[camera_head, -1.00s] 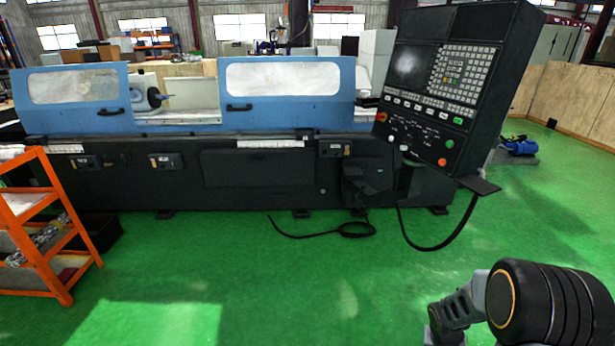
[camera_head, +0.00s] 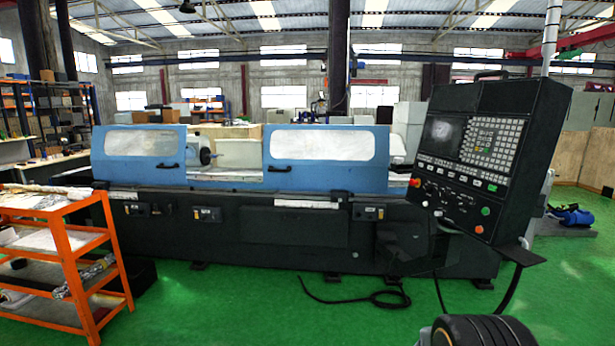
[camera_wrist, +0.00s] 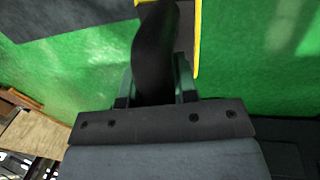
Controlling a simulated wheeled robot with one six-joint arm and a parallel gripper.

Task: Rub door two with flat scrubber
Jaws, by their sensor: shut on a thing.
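The grinder has two blue sliding doors, each with a pale window and a black handle: the left door (camera_head: 140,170) and the right door (camera_head: 318,177). Neither shows a readable number. A gap between them shows the inside of the machine. In the wrist view my gripper (camera_wrist: 156,80) is shut on the black handle of the flat scrubber (camera_wrist: 156,45). A yellow edge (camera_wrist: 196,40) runs beside the handle; I cannot tell whether it belongs to the scrubber. The scrubber's far end is out of frame.
A black control panel (camera_head: 480,160) stands at the machine's right end. A black cable (camera_head: 350,300) lies on the green floor in front. An orange shelf cart (camera_head: 70,265) stands at the left. The green floor (camera_head: 240,315) between cart and cable is clear.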

